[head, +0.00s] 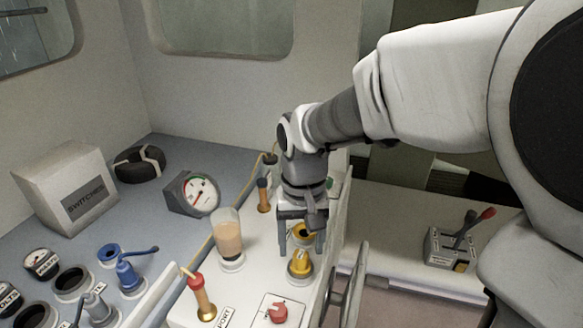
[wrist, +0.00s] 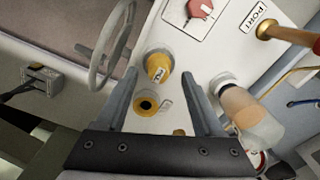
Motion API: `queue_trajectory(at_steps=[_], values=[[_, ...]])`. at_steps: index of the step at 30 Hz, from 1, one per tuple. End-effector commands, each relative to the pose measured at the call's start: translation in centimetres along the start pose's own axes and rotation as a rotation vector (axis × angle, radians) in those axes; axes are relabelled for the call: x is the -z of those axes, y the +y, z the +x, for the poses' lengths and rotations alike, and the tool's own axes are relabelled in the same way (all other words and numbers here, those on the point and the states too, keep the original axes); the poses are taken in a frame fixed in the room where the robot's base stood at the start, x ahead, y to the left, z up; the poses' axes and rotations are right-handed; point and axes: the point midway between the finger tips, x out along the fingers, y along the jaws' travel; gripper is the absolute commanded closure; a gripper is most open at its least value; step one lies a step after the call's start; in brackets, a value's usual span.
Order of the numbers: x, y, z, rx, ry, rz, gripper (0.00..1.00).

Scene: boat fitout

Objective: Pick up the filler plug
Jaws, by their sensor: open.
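The filler plug, a yellow cap with dark lettering (head: 300,264), sits upright on a pale round base on the white console. In the wrist view the yellow plug (wrist: 159,70) lies between the tips of my fingers, with no contact visible. Just behind it in the head view is a yellow-ringed filler opening (head: 303,232) with a dark hole; it also shows in the wrist view (wrist: 147,104). My gripper (head: 302,250) points down over the console, open and empty, its fingers either side of the plug's line. How high the fingertips are above the plug is unclear.
A clear cup of brownish liquid (head: 228,240) stands left of the plug. A red-topped brass lever (head: 200,295) and a red knob (head: 278,312) are nearer the front. A grey wheel (wrist: 109,45) is close by my finger in the wrist view.

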Motion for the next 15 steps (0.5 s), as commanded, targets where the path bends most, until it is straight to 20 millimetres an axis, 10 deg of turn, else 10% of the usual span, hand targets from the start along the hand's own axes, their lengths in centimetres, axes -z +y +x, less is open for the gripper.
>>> queue_trajectory(at_steps=[15], values=[[0.9, 0.1, 4.8, -0.001, -0.001, 0.000, 0.31]])
